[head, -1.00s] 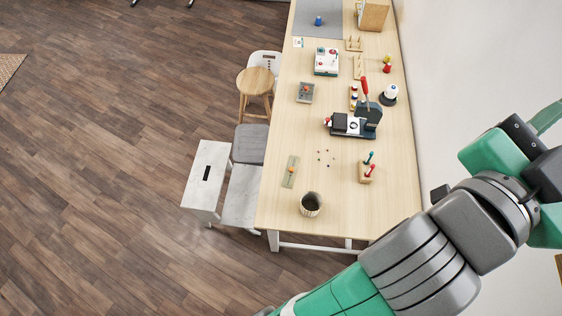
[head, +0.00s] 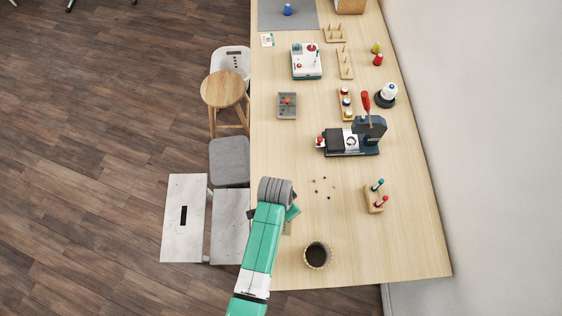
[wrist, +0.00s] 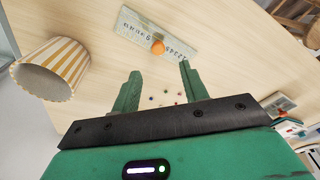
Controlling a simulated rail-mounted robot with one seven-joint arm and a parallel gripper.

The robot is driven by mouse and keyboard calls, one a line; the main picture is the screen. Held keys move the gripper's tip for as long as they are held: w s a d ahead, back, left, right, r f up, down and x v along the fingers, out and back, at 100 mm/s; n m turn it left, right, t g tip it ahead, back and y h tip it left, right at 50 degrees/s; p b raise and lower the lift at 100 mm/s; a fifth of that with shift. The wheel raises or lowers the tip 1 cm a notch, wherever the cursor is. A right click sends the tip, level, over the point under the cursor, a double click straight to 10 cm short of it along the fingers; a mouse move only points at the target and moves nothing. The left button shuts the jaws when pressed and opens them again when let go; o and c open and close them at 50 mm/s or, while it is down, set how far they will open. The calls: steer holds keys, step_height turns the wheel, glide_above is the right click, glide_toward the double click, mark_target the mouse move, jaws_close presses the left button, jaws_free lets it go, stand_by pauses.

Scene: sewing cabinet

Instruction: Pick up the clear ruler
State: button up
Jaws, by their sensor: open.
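The clear ruler (wrist: 178,42) is a pale, see-through strip with dark markings and an orange knob (wrist: 158,47) on it. It lies on the table at the top of the wrist view. In the head view my arm hides most of the ruler; only a pale greenish piece (head: 288,228) shows beside it. My gripper (wrist: 160,70) is open, with its two green fingers apart and nothing between them. In the wrist view the fingertips point toward the ruler and appear apart from it.
A striped cup (head: 317,255) with a dark inside stands near the table's front end, close to my gripper. Several small beads (head: 322,187) lie beyond. A press (head: 362,138) stands farther back.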

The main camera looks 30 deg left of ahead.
step_height(320, 180, down, 7)
steer(key=shift+d+r+b, duration=0.15)
steer(key=shift+b, duration=0.5)
steer(key=shift+w+f, duration=0.1)
steer(key=shift+f, duration=0.2)
steer(key=shift+c, duration=0.4)
jaws_close()
